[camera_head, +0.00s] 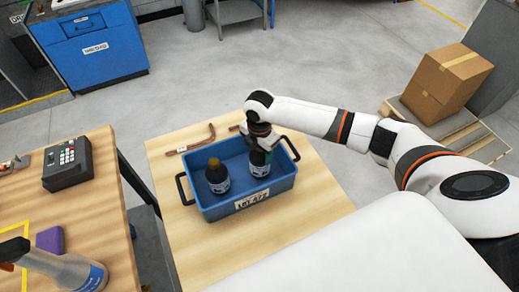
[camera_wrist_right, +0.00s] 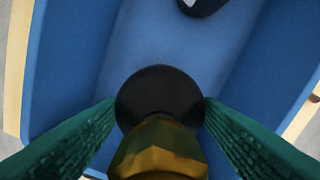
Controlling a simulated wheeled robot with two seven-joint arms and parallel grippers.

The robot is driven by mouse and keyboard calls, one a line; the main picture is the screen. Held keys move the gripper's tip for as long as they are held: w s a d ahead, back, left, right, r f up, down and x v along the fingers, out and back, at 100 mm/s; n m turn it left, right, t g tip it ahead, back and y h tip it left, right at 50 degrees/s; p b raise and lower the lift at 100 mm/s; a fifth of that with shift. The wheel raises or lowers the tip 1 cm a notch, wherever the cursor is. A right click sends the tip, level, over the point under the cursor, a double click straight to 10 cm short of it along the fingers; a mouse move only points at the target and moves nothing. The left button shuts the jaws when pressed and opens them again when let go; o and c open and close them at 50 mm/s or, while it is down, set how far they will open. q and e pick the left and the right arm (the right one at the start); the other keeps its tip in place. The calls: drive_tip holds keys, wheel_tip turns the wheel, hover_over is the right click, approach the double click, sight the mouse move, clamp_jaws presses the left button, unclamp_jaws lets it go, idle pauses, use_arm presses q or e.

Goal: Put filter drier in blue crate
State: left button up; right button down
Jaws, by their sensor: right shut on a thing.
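The blue crate (camera_head: 236,200) stands on the wooden table, with black handles at its ends and a white label on its front. A dark filter drier (camera_head: 259,163) with a pale label is upright in the right half of the crate. My right gripper (camera_head: 262,150) is shut on it from above. In the right wrist view, the green finger pads (camera_wrist_right: 160,110) press on both sides of the drier's black body (camera_wrist_right: 155,88), below its brass fitting. Whether its base touches the crate floor I cannot tell. A second similar drier (camera_head: 217,177) stands in the left half. My left gripper is not in view.
Copper tubes (camera_head: 192,144) lie on the table (camera_head: 190,240) behind the crate. A second table at the left holds a dark keypad device (camera_head: 68,165), a purple block (camera_head: 50,240) and a bottle-like object (camera_head: 65,266). A cardboard box (camera_head: 446,82) sits on a pallet at the right.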

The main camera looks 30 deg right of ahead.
drive_tip(key=shift+c, duration=2.1)
unclamp_jaws()
wheel_tip(320, 180, up, 12)
drive_tip(key=shift+r+b, duration=0.1)
drive_tip(key=shift+b, duration=0.35)
drive_tip(key=shift+s, duration=0.1)
